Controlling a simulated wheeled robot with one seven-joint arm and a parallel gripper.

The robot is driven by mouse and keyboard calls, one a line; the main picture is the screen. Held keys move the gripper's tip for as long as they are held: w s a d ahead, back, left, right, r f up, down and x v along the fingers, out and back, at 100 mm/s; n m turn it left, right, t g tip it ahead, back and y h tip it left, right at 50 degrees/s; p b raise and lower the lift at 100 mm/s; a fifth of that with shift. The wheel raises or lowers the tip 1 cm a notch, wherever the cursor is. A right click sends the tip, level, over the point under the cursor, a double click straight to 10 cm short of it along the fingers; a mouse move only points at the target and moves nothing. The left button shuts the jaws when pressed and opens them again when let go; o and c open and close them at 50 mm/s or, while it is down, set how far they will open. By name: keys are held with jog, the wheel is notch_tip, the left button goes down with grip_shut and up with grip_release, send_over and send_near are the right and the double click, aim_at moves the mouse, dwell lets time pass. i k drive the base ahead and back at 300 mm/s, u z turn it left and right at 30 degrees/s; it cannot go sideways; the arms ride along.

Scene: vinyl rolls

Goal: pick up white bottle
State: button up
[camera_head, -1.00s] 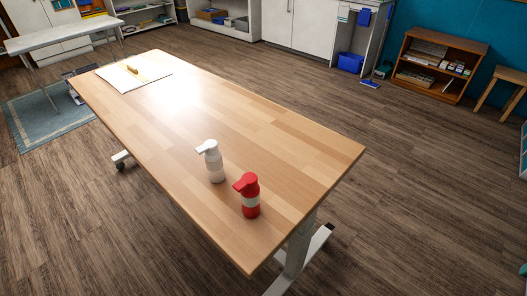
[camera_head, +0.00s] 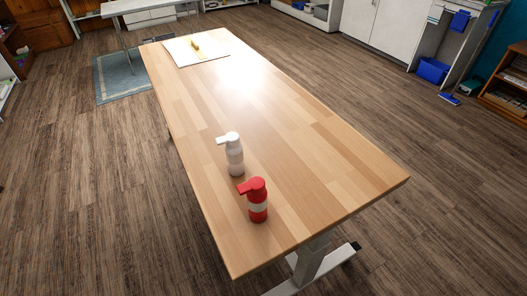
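The white bottle (camera_head: 235,160) stands upright on the wooden table (camera_head: 300,150), near its left edge toward the near end. It has a white pump head with the spout pointing left. A red bottle (camera_head: 257,205) with a pale band stands just in front of it and slightly to the right, also upright. The two bottles are close together, with a small gap between their bodies. My gripper is not in the frame.
A white board (camera_head: 190,58) with a yellow object (camera_head: 195,42) lies at the table's far end. The middle and right of the tabletop are clear. Open wooden floor surrounds the table. A blue bin (camera_head: 433,70) stands by the far cabinets.

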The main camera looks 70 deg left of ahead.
aim_at(234, 153)
jog(key=k, duration=2.2)
jog(key=u, duration=1.35)
jog(key=i, duration=1)
